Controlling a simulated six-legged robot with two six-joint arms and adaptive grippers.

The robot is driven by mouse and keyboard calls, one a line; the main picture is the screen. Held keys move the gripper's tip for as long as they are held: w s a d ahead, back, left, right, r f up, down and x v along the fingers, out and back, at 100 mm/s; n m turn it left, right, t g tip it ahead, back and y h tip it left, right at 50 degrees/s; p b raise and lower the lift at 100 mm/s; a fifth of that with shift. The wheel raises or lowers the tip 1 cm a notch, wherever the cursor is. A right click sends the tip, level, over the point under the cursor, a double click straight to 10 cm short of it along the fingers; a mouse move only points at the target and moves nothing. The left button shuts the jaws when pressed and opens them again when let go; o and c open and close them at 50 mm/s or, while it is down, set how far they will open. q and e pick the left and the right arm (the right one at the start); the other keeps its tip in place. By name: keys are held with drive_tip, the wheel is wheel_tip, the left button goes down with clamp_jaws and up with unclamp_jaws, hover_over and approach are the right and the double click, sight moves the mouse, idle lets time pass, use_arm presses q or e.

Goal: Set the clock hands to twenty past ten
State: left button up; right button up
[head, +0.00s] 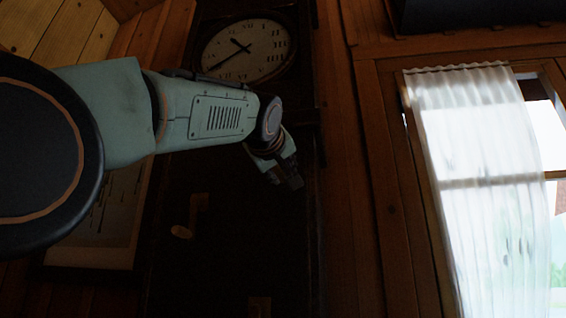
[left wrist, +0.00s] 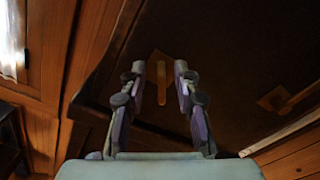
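The clock (head: 262,64) has a pale round dial with Roman numerals in a dark tall case, at the upper middle of the head view. Its short dark hand points to the dial's upper left and its long one to the lower left. Part of the dial's lower edge is close behind my left arm. My left gripper (head: 291,181) is below the dial, in front of the dark case. In the left wrist view the gripper (left wrist: 160,72) has its two fingers apart, with nothing held between them. The clock hands are not seen there. My right gripper is not in view.
On the dark case, a small wooden handle (head: 182,232) hangs below the dial; a similar fitting (left wrist: 273,98) shows in the left wrist view. A curtained window (head: 475,170) is at right. Wooden walls surround the case.

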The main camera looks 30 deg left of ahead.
use_arm(q)
drive_tip(key=shift+w+f+p, duration=0.15)
drive_tip(key=shift+w+p, duration=0.4)
drive_tip(key=shift+w, duration=0.45)
drive_tip(key=shift+a+f, duration=0.1)
drive_tip(key=shift+a, duration=0.35)
drive_tip(key=shift+s+d, duration=0.1)
drive_tip(key=shift+s, duration=0.25)
drive_tip(key=shift+d, duration=0.2)
drive_tip(key=shift+c, duration=0.4)
drive_tip(key=shift+w+d, duration=0.2)
drive_tip(key=c, duration=0.3)
drive_tip(key=shift+w+a, duration=0.1)
drive_tip(key=shift+c, duration=0.8)
drive_tip(key=shift+a, duration=0.2)
clamp_jaws()
